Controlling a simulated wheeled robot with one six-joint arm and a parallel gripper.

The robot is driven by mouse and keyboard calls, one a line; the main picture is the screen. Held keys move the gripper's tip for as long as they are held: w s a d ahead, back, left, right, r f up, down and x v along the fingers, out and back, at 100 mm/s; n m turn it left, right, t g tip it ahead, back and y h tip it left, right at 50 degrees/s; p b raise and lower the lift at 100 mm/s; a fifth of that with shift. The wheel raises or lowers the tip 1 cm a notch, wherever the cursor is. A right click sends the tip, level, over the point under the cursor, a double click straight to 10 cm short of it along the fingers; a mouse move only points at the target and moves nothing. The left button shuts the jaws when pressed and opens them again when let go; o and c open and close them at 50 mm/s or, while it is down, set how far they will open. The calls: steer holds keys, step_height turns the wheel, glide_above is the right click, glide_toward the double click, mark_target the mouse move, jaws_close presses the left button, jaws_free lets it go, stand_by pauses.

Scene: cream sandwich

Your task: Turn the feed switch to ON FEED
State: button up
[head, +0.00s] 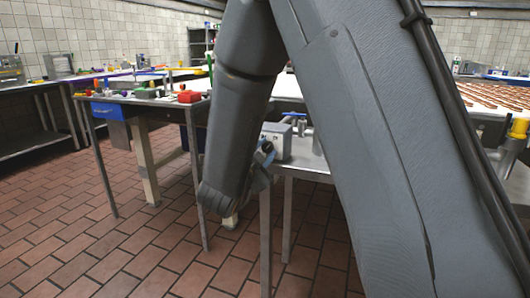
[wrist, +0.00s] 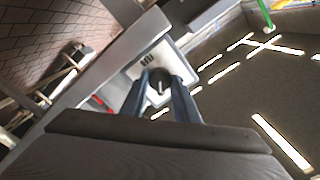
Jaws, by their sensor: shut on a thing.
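The feed switch is a small pale box (wrist: 177,63) with a dark knob (wrist: 158,88) on its face, in the middle of the wrist view. My gripper (wrist: 160,78) has one finger on each side of the knob and is shut on it. Dark lettering shows on the box above the knob, too small to read. In the head view the switch box (head: 277,135) sits at the near left corner of a metal table, with my gripper (head: 266,155) at its face. My forearm hides part of that area, and the knob's pointing direction is unclear.
The metal table (head: 308,160) stands beyond my arm, with a long tray of brown pieces (head: 490,95) at the right. The tiled floor at left is clear.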

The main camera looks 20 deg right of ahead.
stand_by(0.4)
steer(key=o, duration=1.1)
steer(key=shift+c, duration=0.2)
steer(key=v, duration=0.8)
steer(key=shift+p, duration=0.35)
steer(key=shift+w, duration=0.1)
